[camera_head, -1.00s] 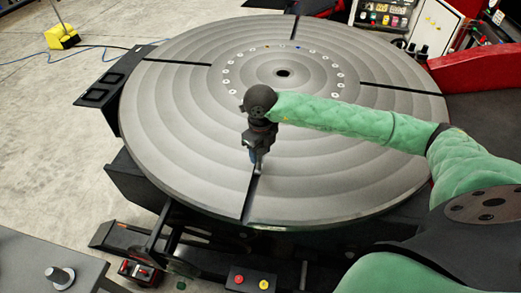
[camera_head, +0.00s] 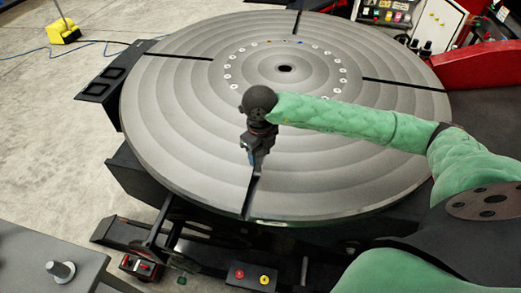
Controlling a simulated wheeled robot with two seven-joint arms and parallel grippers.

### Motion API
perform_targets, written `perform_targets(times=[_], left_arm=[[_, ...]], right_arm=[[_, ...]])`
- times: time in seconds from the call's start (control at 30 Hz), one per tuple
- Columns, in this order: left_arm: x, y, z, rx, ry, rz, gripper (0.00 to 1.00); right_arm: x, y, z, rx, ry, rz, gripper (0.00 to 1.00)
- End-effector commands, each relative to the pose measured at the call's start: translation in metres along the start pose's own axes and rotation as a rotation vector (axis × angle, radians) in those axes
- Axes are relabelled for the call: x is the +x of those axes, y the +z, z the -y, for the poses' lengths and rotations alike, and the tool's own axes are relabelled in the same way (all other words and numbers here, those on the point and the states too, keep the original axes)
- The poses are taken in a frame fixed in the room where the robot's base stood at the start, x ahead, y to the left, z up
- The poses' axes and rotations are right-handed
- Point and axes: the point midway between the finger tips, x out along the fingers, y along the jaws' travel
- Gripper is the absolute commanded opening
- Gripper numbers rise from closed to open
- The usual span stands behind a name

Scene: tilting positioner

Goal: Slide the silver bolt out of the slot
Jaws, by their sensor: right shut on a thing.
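My right gripper (camera_head: 252,160) points down at the inner part of the near slot (camera_head: 252,195) in the large grey round table (camera_head: 340,185). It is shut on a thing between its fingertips. That thing is mostly hidden by the fingers and too small to make out, but it sits at the slot, where the silver bolt would be. The slot runs as a dark groove from below the gripper to the table's near rim, and this stretch looks empty. My left gripper is not in view.
Another silver bolt-like piece (camera_head: 61,270) stands upright on a dark side table (camera_head: 30,250) at lower left. A box with a red and a yellow button (camera_head: 251,276) sits below the near rim. A red part (camera_head: 480,68) is at the right.

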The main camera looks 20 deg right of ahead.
Motion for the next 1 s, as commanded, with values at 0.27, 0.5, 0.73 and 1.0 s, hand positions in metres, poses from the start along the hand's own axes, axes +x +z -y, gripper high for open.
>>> perform_targets(times=[0.27,0.5,0.73,1.0], left_arm=[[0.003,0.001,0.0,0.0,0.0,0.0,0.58],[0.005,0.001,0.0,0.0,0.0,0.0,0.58],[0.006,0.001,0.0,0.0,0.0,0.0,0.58],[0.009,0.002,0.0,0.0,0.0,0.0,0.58]], right_arm=[[0.0,-0.005,-0.01,-0.001,0.0,0.0,0.06],[0.0,-0.01,-0.018,-0.002,0.0,0.001,0.06],[0.0,-0.015,-0.026,-0.001,0.001,0.001,0.06],[0.0,-0.02,-0.036,-0.002,0.001,0.0,0.06]])
